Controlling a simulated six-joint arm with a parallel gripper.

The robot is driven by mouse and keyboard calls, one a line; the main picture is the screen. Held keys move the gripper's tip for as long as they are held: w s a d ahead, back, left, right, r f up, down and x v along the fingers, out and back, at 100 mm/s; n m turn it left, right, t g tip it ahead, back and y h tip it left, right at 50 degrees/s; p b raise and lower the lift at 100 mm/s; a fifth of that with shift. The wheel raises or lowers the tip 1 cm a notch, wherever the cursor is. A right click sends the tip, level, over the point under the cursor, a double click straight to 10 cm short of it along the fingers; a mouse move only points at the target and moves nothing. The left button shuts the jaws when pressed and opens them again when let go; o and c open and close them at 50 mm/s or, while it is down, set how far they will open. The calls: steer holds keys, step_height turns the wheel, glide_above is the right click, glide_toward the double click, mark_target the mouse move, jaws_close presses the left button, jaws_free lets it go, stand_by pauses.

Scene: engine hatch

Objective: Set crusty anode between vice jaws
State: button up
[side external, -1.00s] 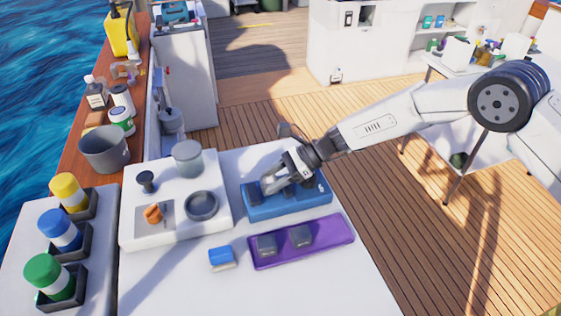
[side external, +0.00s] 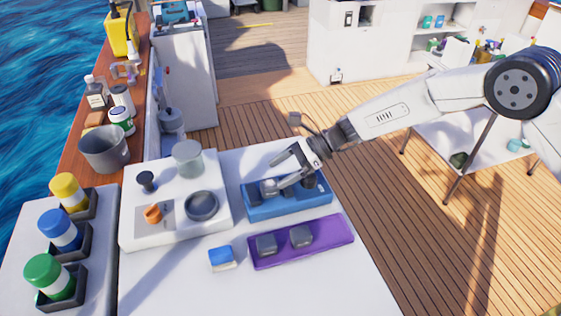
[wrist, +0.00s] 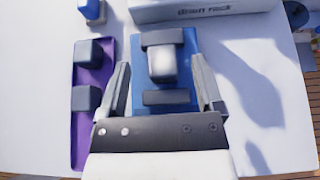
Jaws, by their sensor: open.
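The vice is a blue base (side external: 300,207) with dark upright jaws, right of the white station on the table. In the wrist view its base (wrist: 140,78) carries a far jaw (wrist: 162,38) and a near jaw (wrist: 166,97). A light grey block, which looks like the anode (wrist: 163,65), stands between them, close to the far jaw; contact is unclear. The anode (side external: 268,187) is small in the side view. My gripper (side external: 280,176) is open above the vice. In the wrist view my gripper (wrist: 160,63) has one finger on each side of the anode, apart from it.
A purple tray (side external: 325,238) in front of the vice holds two dark grey cubes. A blue-and-white sponge-like block (side external: 221,257) lies to its left. The white station (side external: 130,228) holds a pot, a dish and small parts. The table's front is clear.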

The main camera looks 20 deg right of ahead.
steer(key=v, duration=0.9)
steer(key=shift+d, duration=0.3)
steer(key=shift+r, duration=0.1)
steer(key=s+d+n+t+h, duration=0.2)
steer(key=s+d+n+h, duration=1)
steer(key=s+d+n, duration=0.6)
steer(key=s+d, duration=0.4)
steer(key=s, duration=0.2)
steer(key=shift+d+r+t, duration=0.25)
steer(key=shift+d+t, duration=0.05)
steer(key=shift+d, duration=0.05)
steer(key=shift+w, duration=0.1)
